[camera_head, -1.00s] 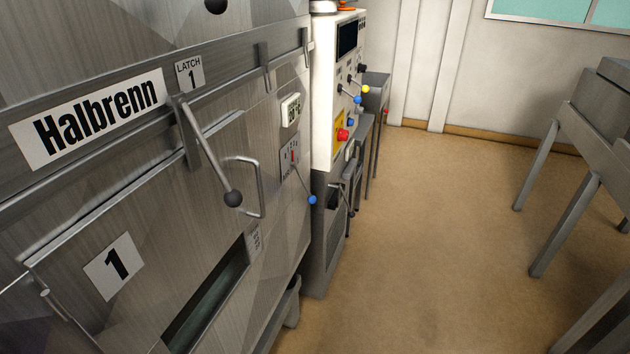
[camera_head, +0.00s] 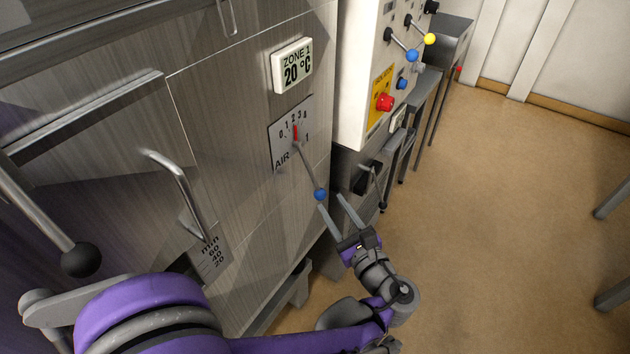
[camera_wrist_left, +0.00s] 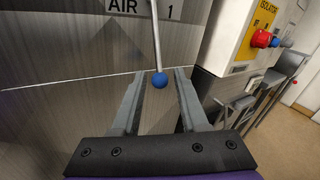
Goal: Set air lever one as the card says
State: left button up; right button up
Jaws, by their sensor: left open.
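Air lever one is a thin metal rod with a blue ball knob (camera_head: 320,194), pivoting on a plate (camera_head: 291,134) marked AIR 1 with a 0 to 4 scale. A red pointer (camera_head: 296,132) sits at the pivot. The lever hangs down and to the right. My left gripper (camera_head: 335,204) is open, its fingertips just below and right of the knob. In the left wrist view the knob (camera_wrist_left: 160,80) shows between and just beyond the tips of my open left gripper (camera_wrist_left: 160,82). The card is not clearly in view. My right gripper is not in view.
A ZONE 1 display (camera_head: 292,65) reads 20 °C above the plate. A black-knobbed latch lever (camera_head: 80,260) and a door handle (camera_head: 182,190) are at left. A white control cabinet (camera_head: 372,70) with a red isolator knob (camera_head: 384,101) stands at right.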

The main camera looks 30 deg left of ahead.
aim_at(315, 182)
pick_arm(q)
jog(key=x, duration=1)
jog(key=shift+s+a, duration=0.1)
jog(key=shift+s, duration=0.1)
grip_shut()
dwell(1.0)
